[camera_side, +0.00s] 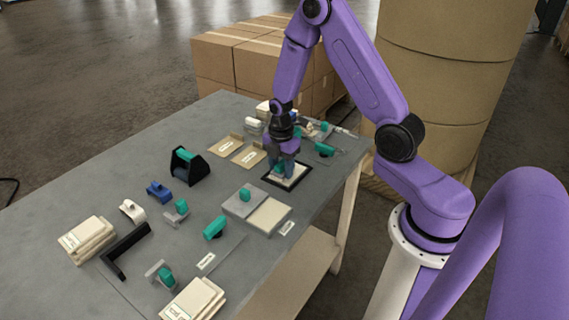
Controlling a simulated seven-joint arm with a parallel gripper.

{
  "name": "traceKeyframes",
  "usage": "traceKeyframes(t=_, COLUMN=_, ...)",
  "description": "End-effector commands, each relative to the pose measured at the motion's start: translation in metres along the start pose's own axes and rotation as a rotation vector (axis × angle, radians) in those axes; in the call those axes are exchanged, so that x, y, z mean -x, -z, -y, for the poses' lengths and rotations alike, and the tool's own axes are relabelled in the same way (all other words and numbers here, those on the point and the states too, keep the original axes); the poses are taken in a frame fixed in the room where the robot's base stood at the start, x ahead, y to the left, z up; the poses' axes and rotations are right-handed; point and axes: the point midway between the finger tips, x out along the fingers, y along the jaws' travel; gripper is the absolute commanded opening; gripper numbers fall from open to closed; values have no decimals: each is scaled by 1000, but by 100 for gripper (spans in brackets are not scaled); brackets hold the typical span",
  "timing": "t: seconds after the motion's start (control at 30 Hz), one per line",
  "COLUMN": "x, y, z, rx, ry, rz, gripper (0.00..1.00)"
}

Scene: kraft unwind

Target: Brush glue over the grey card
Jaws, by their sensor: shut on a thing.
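My gripper (284,158) is low over a black-framed pad (297,182) near the table's right edge. It is shut on a small tool with a teal handle (279,168); the tool's lower end is mostly hidden, so I cannot tell whether it is a brush or touches the pad. The pad's visible surface is pale cream to light grey. I cannot tell for sure which piece is the grey card. A flat grey piece with a teal knob (237,205) lies in front of the frame, beside a cream card (269,215).
Teal-handled tools (215,228) lie around the grey table (140,165). A black holder (190,165), a black angle piece (124,251) and card stacks (88,240) stand to the left. Two tan cards (227,145) lie behind. Cartons (235,60) and large rolls (450,70) are beyond the table.

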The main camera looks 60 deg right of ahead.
Motion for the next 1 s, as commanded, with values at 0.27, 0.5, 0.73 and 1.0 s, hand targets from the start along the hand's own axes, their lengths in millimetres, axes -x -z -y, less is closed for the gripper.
traceKeyframes(t=0.27, x=0, y=8, z=0, rx=4, ry=2, rz=0, gripper=2)
traceKeyframes(t=0.5, x=1, y=23, z=-1, rx=6, ry=0, rz=-1, gripper=0)
traceKeyframes(t=0.73, x=2, y=36, z=-2, rx=5, ry=-1, rz=0, gripper=0)
traceKeyframes(t=1.0, x=1, y=41, z=0, rx=1, ry=-2, rz=0, gripper=0)
